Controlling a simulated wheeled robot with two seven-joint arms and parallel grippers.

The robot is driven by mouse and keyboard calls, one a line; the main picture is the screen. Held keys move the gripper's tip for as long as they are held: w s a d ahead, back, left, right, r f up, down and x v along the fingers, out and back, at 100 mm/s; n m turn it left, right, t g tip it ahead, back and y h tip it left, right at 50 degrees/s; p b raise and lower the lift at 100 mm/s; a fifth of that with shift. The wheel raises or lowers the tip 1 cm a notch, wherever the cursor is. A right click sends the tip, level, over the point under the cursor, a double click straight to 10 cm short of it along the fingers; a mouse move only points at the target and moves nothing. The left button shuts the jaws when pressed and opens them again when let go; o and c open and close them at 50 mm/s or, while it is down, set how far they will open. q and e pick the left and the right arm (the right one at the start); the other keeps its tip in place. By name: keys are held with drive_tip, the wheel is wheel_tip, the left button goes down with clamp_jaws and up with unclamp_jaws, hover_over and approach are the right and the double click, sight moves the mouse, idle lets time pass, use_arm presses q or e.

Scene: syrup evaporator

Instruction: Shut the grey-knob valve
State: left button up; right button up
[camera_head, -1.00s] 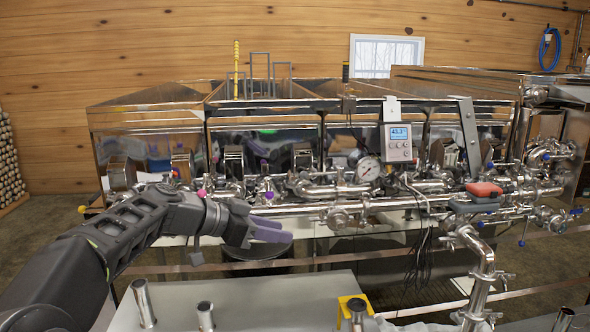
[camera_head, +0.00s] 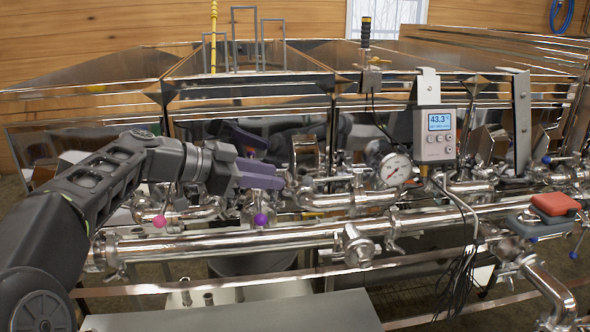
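My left gripper (camera_head: 272,176), with purple fingers, reaches in from the left above the front pipes. Its fingers point right and lie close together, so their gap is unclear. A similar dark and purple shape behind it looks like its reflection in the steel tank. I cannot pick out a grey knob for certain; one may be hidden behind the gripper. A purple knob (camera_head: 261,220) is just below the fingers and a pink knob (camera_head: 159,221) is farther left, both apart from the gripper. My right gripper is not in view.
A pressure gauge (camera_head: 394,169) and a digital display box (camera_head: 435,134) are right of the gripper. A long steel pipe (camera_head: 200,242) runs across the front. Red and grey-blue handles (camera_head: 556,204) are at the right. Cables (camera_head: 463,275) hang below the display.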

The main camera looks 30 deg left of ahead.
use_arm(q)
drive_tip(key=shift+s+r, duration=0.1)
idle(0.3)
drive_tip(key=p, duration=0.3)
approach(333, 179)
wheel_tip(333, 179, down, 3)
drive_tip(key=w+a, duration=0.1)
drive_tip(key=w, duration=0.1)
drive_tip(key=shift+w+d, duration=0.2)
drive_tip(key=shift+w, duration=0.05)
drive_tip(key=shift+c, duration=0.4)
clamp_jaws()
